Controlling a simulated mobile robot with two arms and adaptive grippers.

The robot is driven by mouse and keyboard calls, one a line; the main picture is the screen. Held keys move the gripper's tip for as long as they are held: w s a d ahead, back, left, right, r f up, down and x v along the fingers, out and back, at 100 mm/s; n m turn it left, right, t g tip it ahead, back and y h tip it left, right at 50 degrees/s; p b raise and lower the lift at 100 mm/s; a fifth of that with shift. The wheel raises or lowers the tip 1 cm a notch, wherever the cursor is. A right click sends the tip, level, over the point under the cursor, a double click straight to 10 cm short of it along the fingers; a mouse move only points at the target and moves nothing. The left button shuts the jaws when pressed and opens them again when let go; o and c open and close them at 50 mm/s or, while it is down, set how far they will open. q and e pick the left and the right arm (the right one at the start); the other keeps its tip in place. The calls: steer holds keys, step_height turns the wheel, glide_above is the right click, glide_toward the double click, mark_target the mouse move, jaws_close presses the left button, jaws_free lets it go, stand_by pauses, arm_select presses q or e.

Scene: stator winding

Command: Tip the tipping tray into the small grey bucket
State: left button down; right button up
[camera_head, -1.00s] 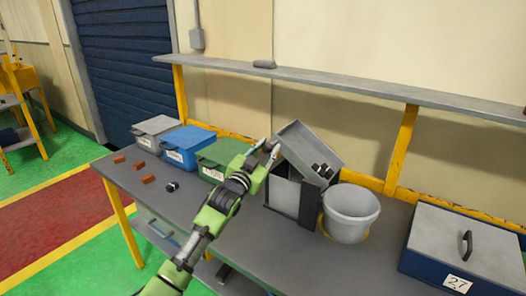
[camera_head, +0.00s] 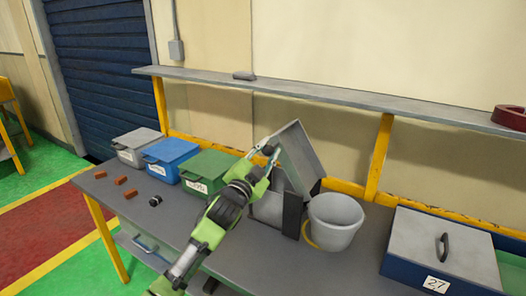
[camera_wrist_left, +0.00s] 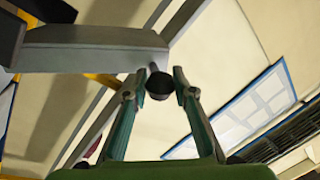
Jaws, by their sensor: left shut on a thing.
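The grey tipping tray (camera_head: 298,155) stands steeply tilted on its grey box-like stand (camera_head: 267,208), with its low end towards the small grey bucket (camera_head: 337,214). No parts show in the tray now. The bucket stands upright on the table just right of the stand; its inside bottom is hidden. My left gripper (camera_head: 268,150) is at the tray's raised left end, shut on its dark round knob. In the left wrist view, the knob (camera_wrist_left: 159,86) sits between the fingertips, beside the tray's grey edge (camera_wrist_left: 95,48). My right gripper is not in view.
Grey, blue and green lidded bins (camera_head: 210,170) stand at the left back. Several brown blocks (camera_head: 122,180) and a small dark part (camera_head: 155,201) lie before them. A blue box with a grey lid (camera_head: 440,250) stands at the right. A shelf (camera_head: 330,98) runs above.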

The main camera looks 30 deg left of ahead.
arm_select(q)
steer(key=shift+d+r, duration=0.25)
steer(key=shift+r, duration=0.1)
steer(key=shift+m, duration=0.3)
steer(key=c, duration=2)
jaws_free()
steer(key=o, duration=0.3)
steer(key=shift+d+f, duration=0.1)
steer(key=shift+d, duration=0.1)
steer(key=shift+a, duration=0.1)
steer(key=shift+s+f, duration=0.2)
steer(key=shift+s, duration=0.15)
steer(key=s, duration=0.3)
steer(key=s+f, duration=0.1)
steer(key=s, duration=0.7)
steer(key=shift+d+f, duration=0.2)
steer(key=shift+f, duration=0.1)
